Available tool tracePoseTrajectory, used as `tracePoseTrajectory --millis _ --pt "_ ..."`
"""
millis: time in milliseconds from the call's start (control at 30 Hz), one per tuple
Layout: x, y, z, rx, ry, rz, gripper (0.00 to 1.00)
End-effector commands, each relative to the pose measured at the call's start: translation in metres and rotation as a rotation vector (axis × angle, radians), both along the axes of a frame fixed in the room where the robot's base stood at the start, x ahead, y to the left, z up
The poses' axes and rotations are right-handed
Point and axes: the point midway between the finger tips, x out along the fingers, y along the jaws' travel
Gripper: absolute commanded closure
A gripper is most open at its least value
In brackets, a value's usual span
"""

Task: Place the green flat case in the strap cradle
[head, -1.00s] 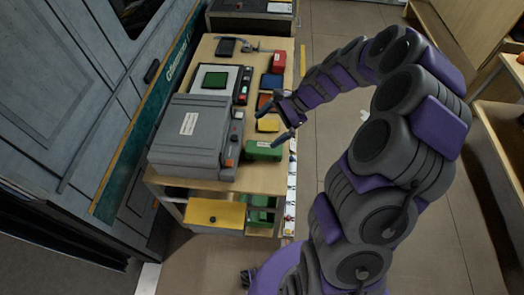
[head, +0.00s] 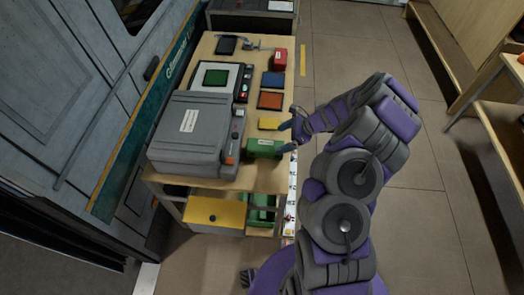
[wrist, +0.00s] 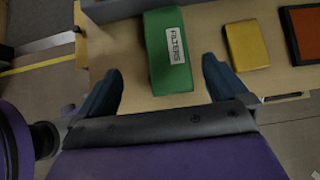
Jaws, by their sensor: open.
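The green flat case (head: 263,148), with a white "FILTERS" label, lies near the right edge of the wooden bench top. My gripper (head: 285,138) is at its right end, open and empty. In the wrist view, the green case (wrist: 167,75) has its near end between the two spread blue fingers (wrist: 160,68), with gaps on both sides. I cannot tell whether the fingertips are level with it or above it. I cannot make out a strap cradle with certainty in either view.
A grey lidded machine (head: 190,135) stands just left of the case. A yellow block (head: 269,121), an orange-topped tray (head: 270,100), a blue one (head: 273,79) and a red box (head: 280,60) line the bench's right side. A yellow drawer (head: 215,216) and green items (head: 262,205) sit below.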

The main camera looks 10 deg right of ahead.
Motion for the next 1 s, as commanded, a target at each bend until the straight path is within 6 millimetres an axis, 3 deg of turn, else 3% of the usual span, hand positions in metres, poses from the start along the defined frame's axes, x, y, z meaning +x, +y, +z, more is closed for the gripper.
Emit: tracePoseTrajectory --millis 133,433,600,1000 --pt "0.006 0.014 -0.021 0.002 0.002 0.001 0.0" --pt "0.011 0.038 -0.034 -0.006 0.0 0.002 0.0" --pt "0.023 0.052 -0.053 -0.007 0.002 0.002 0.0" --pt "0.028 0.06 -0.065 0.0 -0.001 -0.001 0.0"
